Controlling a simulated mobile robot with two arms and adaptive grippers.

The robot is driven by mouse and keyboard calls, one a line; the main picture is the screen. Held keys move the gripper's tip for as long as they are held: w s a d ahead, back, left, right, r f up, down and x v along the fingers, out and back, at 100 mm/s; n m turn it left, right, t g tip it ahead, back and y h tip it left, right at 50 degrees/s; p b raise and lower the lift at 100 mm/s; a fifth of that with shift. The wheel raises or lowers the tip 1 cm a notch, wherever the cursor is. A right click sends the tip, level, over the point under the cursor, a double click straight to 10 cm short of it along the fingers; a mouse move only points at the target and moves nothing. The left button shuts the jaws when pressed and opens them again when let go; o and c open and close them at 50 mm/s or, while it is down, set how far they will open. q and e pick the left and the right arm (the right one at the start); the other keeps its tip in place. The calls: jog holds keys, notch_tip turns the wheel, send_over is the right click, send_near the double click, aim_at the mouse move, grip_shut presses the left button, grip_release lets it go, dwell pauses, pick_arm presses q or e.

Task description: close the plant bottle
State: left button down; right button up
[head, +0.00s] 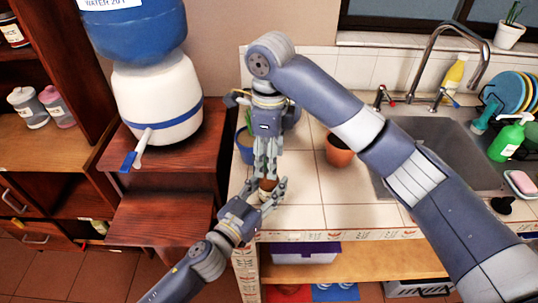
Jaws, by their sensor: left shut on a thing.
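A small brown bottle (267,184) stands out between my two grippers near the front left corner of the tiled counter. It is mostly covered by the fingers. My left gripper (273,193) reaches in from below left and is shut on the bottle from the side. My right gripper (267,172) points straight down just above the bottle, with its fingertips at the bottle's top. Its fingers look close together, but whether they hold a cap is hidden.
A blue plant pot (245,149) stands behind my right gripper, and a terracotta pot (339,151) to its right. The sink (440,150) and a green spray bottle (506,140) are further right. A water dispenser (155,100) stands left. The front counter tiles are clear.

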notch_tip(320, 180, up, 12)
dwell(0.6)
pick_arm(q)
jog(key=c, duration=0.9)
grip_release()
jog(key=shift+o, duration=0.2)
jog(key=v, duration=1.2)
